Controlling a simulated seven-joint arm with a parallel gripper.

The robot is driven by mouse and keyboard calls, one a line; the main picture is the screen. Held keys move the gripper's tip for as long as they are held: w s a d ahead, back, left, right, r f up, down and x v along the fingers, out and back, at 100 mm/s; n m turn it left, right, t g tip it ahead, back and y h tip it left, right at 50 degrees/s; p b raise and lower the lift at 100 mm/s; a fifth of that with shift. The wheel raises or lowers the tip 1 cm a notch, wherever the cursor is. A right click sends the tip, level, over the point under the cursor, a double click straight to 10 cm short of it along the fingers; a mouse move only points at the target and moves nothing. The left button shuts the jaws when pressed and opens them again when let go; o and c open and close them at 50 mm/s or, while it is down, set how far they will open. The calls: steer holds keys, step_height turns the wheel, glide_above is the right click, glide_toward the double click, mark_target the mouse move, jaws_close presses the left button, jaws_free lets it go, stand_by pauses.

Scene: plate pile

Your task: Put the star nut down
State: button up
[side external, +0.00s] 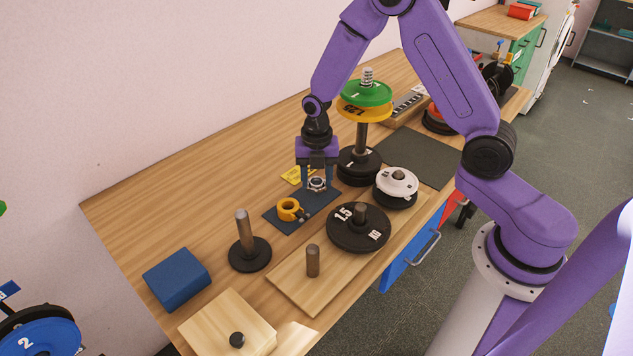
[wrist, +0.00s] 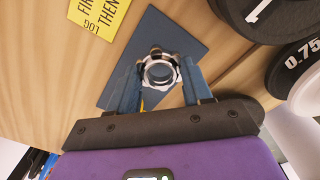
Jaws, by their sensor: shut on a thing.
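The star nut (side external: 317,184) is a silver ring with lobes. It also shows in the wrist view (wrist: 159,58), between the two blue fingers. My gripper (side external: 316,182) points down and is shut on the star nut, over the far part of a dark blue mat (side external: 291,217). The mat lies under the nut in the wrist view (wrist: 180,38). I cannot tell whether the nut touches the mat. A yellow collar clamp (side external: 289,209) sits on the near part of the mat, in front of my gripper.
A plate post (side external: 361,140) with green and yellow plates near its top stands behind right of my gripper. Black plates (side external: 345,236) and a white plate (side external: 396,181) are to the right. An empty post (side external: 244,232) and a blue block (side external: 176,278) stand at front left.

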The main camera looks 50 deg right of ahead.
steer(key=shift+f, duration=0.85)
steer(key=o, duration=1)
steer(key=shift+f, duration=0.15)
steer(key=shift+o, duration=0.2)
step_height(320, 180, up, 12)
steer(key=shift+r, duration=0.25)
